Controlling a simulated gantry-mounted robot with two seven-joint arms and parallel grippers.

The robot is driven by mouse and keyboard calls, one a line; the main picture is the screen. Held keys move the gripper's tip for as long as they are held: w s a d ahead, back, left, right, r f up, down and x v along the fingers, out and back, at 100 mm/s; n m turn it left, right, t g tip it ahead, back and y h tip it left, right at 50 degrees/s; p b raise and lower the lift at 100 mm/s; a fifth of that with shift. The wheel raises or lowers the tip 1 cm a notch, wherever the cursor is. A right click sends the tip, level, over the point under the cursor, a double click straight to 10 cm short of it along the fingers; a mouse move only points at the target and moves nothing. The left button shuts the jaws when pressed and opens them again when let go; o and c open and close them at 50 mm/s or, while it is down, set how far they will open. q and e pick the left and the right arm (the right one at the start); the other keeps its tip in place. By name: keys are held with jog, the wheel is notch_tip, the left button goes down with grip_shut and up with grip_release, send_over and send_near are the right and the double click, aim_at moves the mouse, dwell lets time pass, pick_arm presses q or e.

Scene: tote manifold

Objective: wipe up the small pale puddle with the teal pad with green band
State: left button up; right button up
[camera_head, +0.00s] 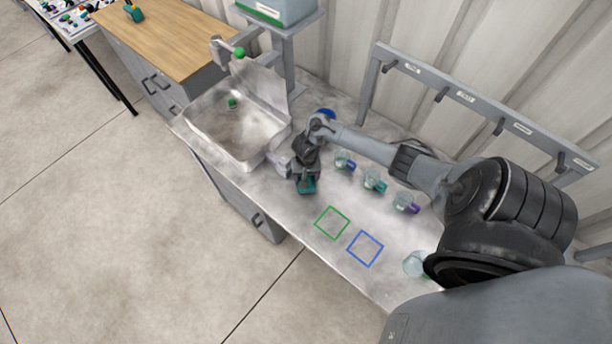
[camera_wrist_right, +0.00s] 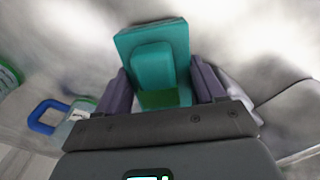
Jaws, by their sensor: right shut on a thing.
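The teal pad (camera_head: 307,186) is at the counter surface, just right of the sink. My right gripper (camera_head: 306,177) points down and is shut on its raised grip. In the right wrist view the pad (camera_wrist_right: 152,38) lies beyond the fingers, and my right gripper (camera_wrist_right: 162,88) has one finger on each side of the grip. The green band (camera_wrist_right: 160,99) shows at the near end of the grip. I cannot tell whether the pad presses on the counter. The small pale puddle cannot be told apart from the counter's pale blotches. My left gripper is not in view.
Clear cups with blue (camera_head: 345,161), teal (camera_head: 374,181) and purple (camera_head: 405,202) handles stand right of the pad. A clear vessel (camera_head: 415,264) stands nearer the front. The sink (camera_head: 200,140) is left. Green (camera_head: 332,207) and blue (camera_head: 365,232) square outlines mark bare counter.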

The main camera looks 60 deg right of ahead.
jog(key=shift+f, duration=0.65)
